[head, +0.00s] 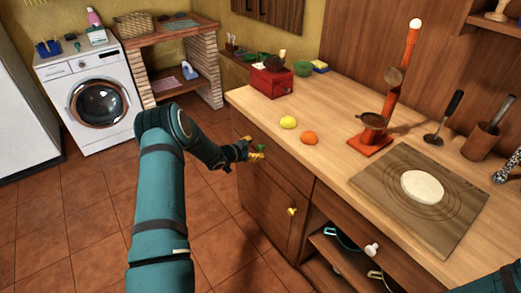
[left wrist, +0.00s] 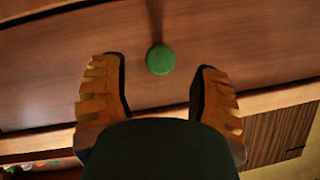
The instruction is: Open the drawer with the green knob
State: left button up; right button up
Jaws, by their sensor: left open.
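The green knob (left wrist: 161,59) sits on the brown wooden drawer front (left wrist: 255,50) in the left wrist view. My left gripper (left wrist: 161,85) is open, with its two yellow-brown fingers on either side of the knob's line and the knob a little beyond the tips. In the head view my left gripper (head: 250,152) is at the drawer front, with the green knob (head: 261,148) just beside its fingers. The drawer front lies under the countertop and is partly hidden by the gripper. I cannot tell whether the fingers touch the knob. My right gripper is out of view.
A cabinet door with a yellow knob (head: 292,211) is below the drawer. The wooden countertop (head: 335,95) holds a lemon (head: 288,122), an orange (head: 309,138) and a red box (head: 271,81). Tiled floor (head: 75,225) is clear at left.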

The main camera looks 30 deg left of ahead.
aim_at(258, 148)
pick_arm(q)
jog(key=shift+x, duration=1.85)
grip_shut()
jog(key=s+a, duration=0.3)
jog(key=s, duration=0.6)
jog(key=s+a+p, duration=0.1)
jog(key=s+a, duration=0.3)
jog(key=s, duration=0.4)
jog(key=s+a, duration=0.4)
jog(key=s, duration=0.5)
jog(key=shift+s+p, duration=0.35)
jog(key=shift+p, duration=0.05)
grip_release()
jog(key=v, duration=1.2)
